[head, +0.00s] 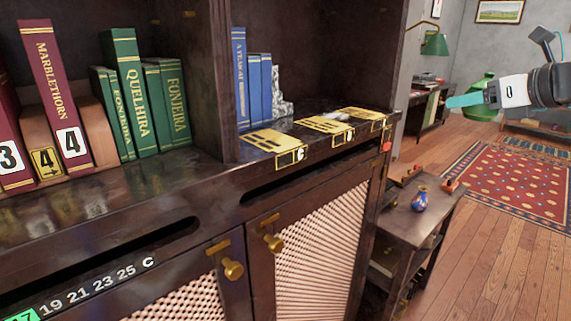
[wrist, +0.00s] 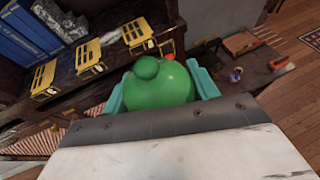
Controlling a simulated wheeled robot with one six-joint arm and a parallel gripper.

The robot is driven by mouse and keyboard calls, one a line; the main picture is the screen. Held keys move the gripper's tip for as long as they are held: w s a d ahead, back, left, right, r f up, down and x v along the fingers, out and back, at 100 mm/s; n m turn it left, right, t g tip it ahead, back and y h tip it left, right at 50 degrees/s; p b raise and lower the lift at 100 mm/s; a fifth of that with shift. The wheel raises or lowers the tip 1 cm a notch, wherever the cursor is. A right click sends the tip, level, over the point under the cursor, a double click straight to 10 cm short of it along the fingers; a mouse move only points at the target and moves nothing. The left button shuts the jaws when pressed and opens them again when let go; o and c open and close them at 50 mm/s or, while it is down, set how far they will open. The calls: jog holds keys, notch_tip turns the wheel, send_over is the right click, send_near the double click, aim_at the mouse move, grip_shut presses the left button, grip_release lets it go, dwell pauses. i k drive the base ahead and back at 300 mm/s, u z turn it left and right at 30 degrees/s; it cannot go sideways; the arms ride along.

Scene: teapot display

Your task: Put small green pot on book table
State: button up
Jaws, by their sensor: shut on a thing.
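The small green pot (wrist: 160,82) is round with a knob on top. My gripper (head: 462,100) is shut on it, with a teal finger on either side in the wrist view. In the head view the pot (head: 482,114) is partly hidden behind my gripper, held in the air at the upper right. A dark wooden cabinet (head: 205,185) with red, green and blue books fills the left and middle. A small dark side table (head: 425,208) stands lower, right of the cabinet. I cannot tell which piece is the book table.
Yellow plates (head: 325,124) lie along the cabinet top's front edge. A blue vase (head: 419,199) and small orange-red objects stand on the side table. A desk with a green lamp (head: 434,45) stands farther back. Open wood floor and a red rug (head: 515,185) lie at right.

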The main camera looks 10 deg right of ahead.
aim_at(430, 198)
jog(key=z, duration=0.15)
jog(key=k, duration=0.3)
jog(key=z, duration=1.3)
jog(key=i, duration=1.4)
jog(key=u, duration=1.1)
jog(key=i, duration=0.55)
jog(key=u, duration=0.65)
